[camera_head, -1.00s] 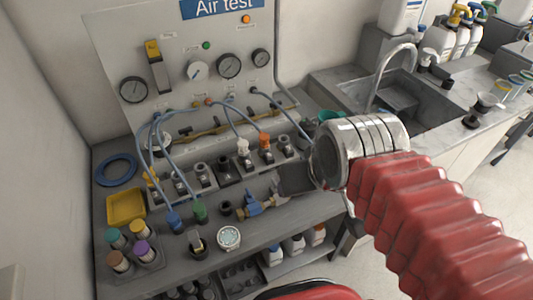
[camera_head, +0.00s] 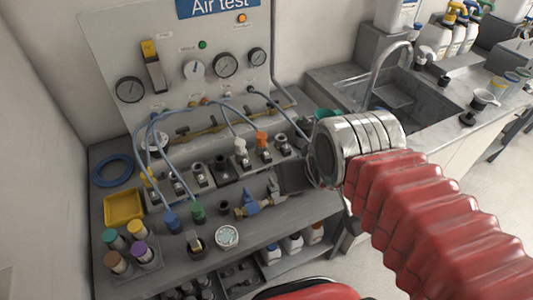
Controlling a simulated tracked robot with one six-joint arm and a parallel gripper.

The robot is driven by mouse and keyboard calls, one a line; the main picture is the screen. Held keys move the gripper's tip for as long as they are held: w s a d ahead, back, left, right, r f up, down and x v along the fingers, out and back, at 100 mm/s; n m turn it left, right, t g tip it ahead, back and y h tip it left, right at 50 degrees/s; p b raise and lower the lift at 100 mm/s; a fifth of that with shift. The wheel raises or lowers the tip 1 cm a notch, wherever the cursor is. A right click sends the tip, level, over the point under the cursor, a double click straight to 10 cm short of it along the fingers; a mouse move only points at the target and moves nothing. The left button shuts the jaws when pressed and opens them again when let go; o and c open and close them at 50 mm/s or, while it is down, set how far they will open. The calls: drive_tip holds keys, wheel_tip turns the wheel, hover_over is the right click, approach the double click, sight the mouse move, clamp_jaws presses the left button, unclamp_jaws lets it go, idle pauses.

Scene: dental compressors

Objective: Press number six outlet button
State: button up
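A row of outlets (camera_head: 223,168) on grey blocks runs along the bench below the Air test panel (camera_head: 205,100). Several have blue hoses plugged in, and toward the right end stand one with a white fitting (camera_head: 241,150) and one with an orange fitting (camera_head: 262,142). Any numbers on the outlets are too small to read, so I cannot tell which is number six. My red-sleeved arm with its silver wrist comes in from the right. My gripper (camera_head: 292,178) shows as a dark grey shape left of the wrist, near the row's right end. Its fingertips are not clear.
A brass and blue valve (camera_head: 258,200) and a round gauge (camera_head: 227,236) lie in front of the row. A yellow tray (camera_head: 124,222) and colour-capped jars (camera_head: 137,228) stand at left. A sink (camera_head: 400,95) with a curved tap is behind my wrist.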

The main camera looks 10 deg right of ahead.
clamp_jaws()
idle(1.4)
